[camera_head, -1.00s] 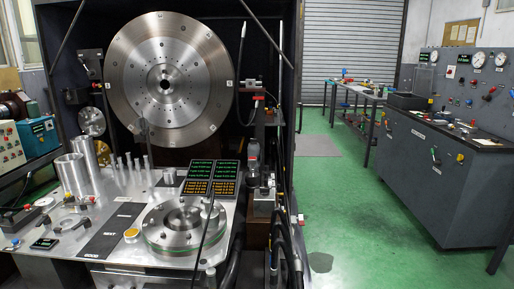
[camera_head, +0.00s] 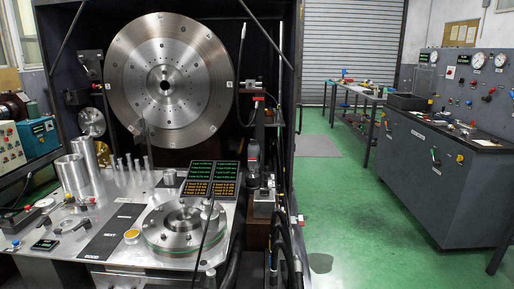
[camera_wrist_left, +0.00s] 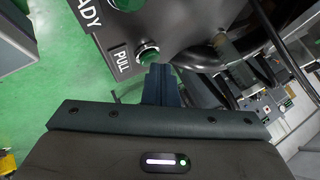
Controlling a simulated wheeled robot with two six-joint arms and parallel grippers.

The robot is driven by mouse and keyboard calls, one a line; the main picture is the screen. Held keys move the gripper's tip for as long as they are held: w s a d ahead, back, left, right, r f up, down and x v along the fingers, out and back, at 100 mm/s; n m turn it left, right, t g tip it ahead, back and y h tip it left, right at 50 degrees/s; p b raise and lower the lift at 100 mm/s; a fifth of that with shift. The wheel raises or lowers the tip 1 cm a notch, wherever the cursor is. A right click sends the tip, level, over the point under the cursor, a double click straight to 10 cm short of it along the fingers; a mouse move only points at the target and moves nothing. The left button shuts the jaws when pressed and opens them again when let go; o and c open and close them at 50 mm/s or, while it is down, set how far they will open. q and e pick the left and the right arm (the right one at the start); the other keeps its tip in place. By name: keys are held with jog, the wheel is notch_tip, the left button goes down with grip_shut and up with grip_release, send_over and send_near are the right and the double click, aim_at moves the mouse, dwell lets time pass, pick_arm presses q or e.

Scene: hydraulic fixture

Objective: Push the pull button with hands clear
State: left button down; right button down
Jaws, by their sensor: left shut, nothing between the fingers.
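The pull button is a domed green button (camera_wrist_left: 148,55) in the left wrist view. It sits beside a plate marked PULL (camera_wrist_left: 121,57) on a dark panel. My left gripper (camera_wrist_left: 160,72) is shut and empty. Its fingertips are just below and right of the button in that picture, very near it. I cannot tell whether they touch it. Neither gripper can be made out in the head view, and my right gripper is not in view.
A second green button (camera_wrist_left: 127,3) is at the top edge, near a READY label (camera_wrist_left: 88,10). The head view shows a bench with a round steel part (camera_head: 180,228), several steel cylinders and two readouts (camera_head: 226,180). Green floor (camera_head: 345,230) lies open to the right.

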pick_arm(q)
notch_tip(320, 180, up, 6)
jog(key=p, duration=0.5)
dwell(0.5)
